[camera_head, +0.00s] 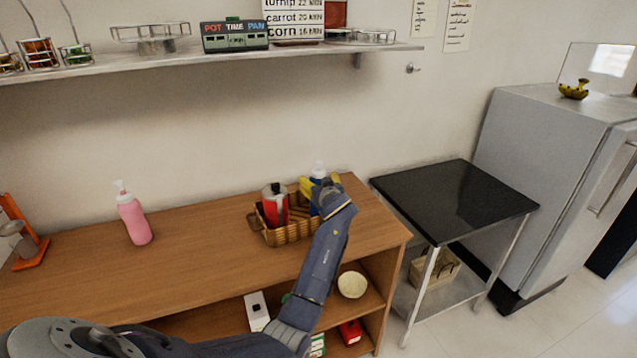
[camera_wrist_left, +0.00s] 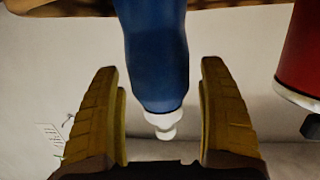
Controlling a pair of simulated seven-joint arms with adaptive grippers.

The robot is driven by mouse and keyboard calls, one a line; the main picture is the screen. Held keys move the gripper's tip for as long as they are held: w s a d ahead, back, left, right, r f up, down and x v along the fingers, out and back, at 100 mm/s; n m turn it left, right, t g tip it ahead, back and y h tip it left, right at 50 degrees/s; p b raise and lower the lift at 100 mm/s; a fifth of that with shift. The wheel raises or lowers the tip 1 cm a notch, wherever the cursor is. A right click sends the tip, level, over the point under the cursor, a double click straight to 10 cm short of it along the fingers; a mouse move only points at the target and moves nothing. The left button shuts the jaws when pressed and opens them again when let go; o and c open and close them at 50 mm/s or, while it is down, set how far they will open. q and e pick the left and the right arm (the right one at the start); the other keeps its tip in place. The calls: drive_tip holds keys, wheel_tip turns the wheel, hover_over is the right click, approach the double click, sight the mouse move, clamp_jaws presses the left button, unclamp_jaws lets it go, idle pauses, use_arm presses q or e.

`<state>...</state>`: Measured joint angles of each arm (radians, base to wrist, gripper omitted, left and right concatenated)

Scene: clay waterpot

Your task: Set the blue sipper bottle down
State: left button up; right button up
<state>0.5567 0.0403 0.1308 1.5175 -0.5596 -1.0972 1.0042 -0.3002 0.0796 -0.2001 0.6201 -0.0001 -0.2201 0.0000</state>
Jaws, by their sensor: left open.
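The blue sipper bottle (camera_head: 315,209) with a white cap stands at the right end of a wicker basket (camera_head: 285,236) on the wooden counter, partly hidden by my left arm. My left gripper (camera_head: 320,184) is at the bottle's upper part. In the left wrist view the blue bottle (camera_wrist_left: 153,55) appears inverted, its white cap towards the bottom. The yellow fingers of my left gripper (camera_wrist_left: 163,115) are open on either side of it, with a visible gap on each side. My right gripper is not in view.
A red canister (camera_head: 274,208) stands in the basket beside the bottle. A pink bottle (camera_head: 134,218) stands on the left of the counter (camera_head: 190,250), with bare wood between. A black-topped table (camera_head: 455,200) stands to the right. A shelf (camera_head: 210,60) runs above.

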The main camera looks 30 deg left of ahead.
use_arm(q)
drive_tip(key=shift+r, duration=0.15)
drive_tip(key=v, duration=1.2)
drive_tip(key=shift+r, duration=0.1)
